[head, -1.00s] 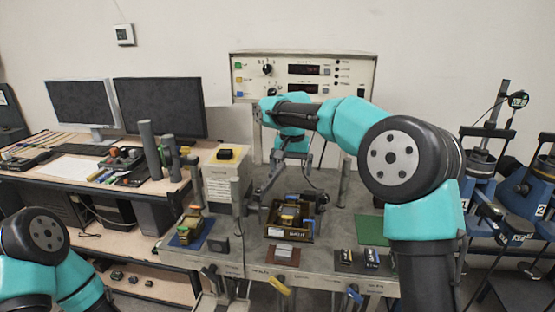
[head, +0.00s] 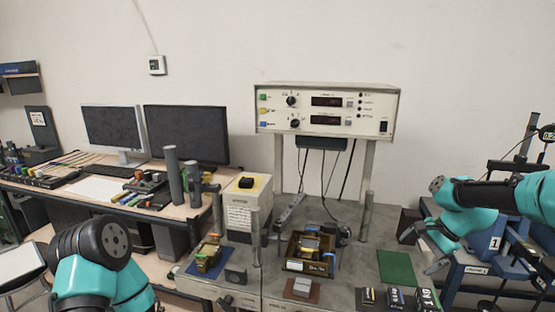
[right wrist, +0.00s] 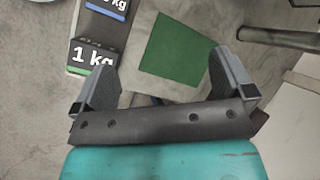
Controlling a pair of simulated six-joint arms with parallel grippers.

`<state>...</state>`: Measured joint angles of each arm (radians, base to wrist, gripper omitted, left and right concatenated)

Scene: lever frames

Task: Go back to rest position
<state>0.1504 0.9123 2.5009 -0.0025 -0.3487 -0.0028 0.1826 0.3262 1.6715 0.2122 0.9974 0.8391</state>
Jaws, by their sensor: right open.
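My right gripper (head: 424,250) hangs at the right side of the grey bench in the head view, with its fingers spread and empty. In the right wrist view its two fingers (right wrist: 160,85) stand wide apart, with bare grey surface and a green mat (right wrist: 175,45) seen past them. The gripper is to the right of the green mat (head: 396,268) in the head view. My left arm shows at the bottom left, but its gripper is out of view.
A brown tray (head: 308,266) with parts sits mid-bench. Weights (head: 396,298) lie at the front right; a 1 kg weight (right wrist: 92,57) shows in the wrist view. A control panel (head: 328,109) stands behind. Blue equipment (head: 480,262) is at right.

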